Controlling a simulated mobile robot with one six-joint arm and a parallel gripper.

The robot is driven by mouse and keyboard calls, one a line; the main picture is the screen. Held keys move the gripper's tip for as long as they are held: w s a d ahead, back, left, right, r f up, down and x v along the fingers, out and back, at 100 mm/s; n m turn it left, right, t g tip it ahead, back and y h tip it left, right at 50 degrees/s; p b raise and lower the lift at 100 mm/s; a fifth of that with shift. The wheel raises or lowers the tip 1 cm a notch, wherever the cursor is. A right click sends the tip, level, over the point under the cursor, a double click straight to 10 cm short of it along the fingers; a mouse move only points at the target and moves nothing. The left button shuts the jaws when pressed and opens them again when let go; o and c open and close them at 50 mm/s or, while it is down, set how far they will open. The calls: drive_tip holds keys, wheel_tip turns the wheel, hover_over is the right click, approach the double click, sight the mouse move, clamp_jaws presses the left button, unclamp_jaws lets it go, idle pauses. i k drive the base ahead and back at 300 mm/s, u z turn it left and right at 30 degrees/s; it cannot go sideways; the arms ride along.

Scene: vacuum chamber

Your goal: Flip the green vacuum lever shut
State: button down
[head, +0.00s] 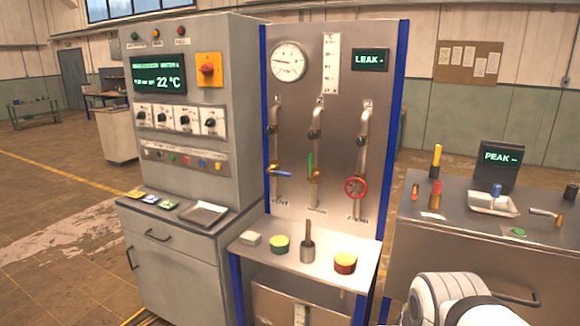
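The green vacuum lever (310,164) is on the middle pipe of the metal panel. Its handle points upward, in line with the pipe. A blue lever (280,173) on the left pipe lies sideways, and a red handwheel (355,188) sits on the right pipe. My arm, white and rounded, shows at the bottom right, well apart from the levers. My gripper's fingers are not visible.
A metal shelf (252,262) below the panel holds several small items, including a tall dark post (307,242) under the green lever. A control cabinet (240,120) stands to the left. A bench (420,240) with tools stands at the right.

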sight(310, 163)
drive_tip(key=u, duration=0.2)
drive_tip(key=i, duration=1)
drive_tip(key=z, duration=1.9)
drive_tip(key=k, duration=0.95)
drive_tip(key=u, duration=1.5)
